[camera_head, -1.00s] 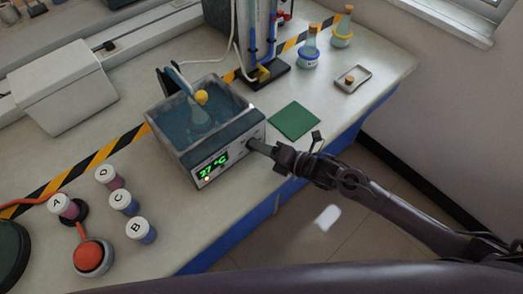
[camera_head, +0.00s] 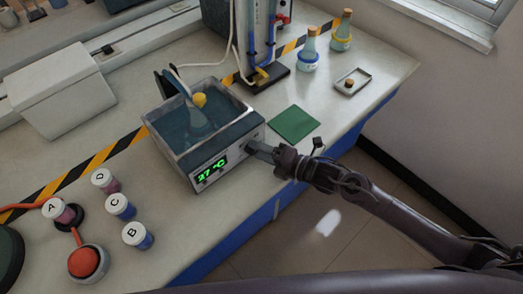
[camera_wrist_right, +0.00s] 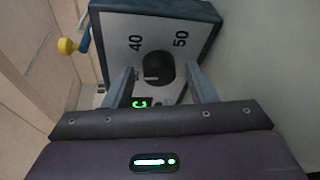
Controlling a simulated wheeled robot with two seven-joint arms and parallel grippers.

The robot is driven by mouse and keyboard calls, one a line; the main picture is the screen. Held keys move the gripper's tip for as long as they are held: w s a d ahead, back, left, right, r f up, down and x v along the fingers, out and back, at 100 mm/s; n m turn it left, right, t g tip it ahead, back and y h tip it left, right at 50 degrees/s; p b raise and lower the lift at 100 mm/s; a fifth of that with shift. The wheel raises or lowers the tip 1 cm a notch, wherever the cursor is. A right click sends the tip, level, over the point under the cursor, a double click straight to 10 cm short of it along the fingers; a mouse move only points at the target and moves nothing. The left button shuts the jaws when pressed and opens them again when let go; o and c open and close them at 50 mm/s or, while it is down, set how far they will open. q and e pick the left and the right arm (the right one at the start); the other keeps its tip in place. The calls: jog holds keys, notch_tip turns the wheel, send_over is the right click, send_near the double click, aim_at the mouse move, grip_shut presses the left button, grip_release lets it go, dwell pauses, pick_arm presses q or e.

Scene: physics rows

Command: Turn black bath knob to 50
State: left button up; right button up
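The black bath knob (camera_wrist_right: 158,70) is on the front panel of the water bath (camera_head: 200,140), between the printed 40 and 50 in the right wrist view. A pale mark shows on its lower left part. The bath's green display (camera_head: 211,170) reads 27 °C. My right gripper (camera_wrist_right: 160,78) is open, with one finger on each side of the knob and visible gaps to it. In the head view my right gripper (camera_head: 262,151) is at the right end of the panel and hides most of the knob. My left gripper is not in view.
A green mat (camera_head: 295,123) lies right of the bath. A flask with a yellow ball (camera_head: 199,100) stands in the water. Capped vials, including B (camera_head: 137,236), and a red-topped button (camera_head: 86,262) are at the left. The counter between the vials and the bath is clear.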

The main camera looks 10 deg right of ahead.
jog(key=b+v, duration=0.1)
jog(key=v, duration=0.5)
jog(key=shift+s+d+f, duration=0.15)
jog(key=shift+d, duration=0.15)
jog(key=shift+s+d+r, duration=0.25)
jog(key=shift+s+d, duration=0.1)
jog(key=shift+d, duration=0.05)
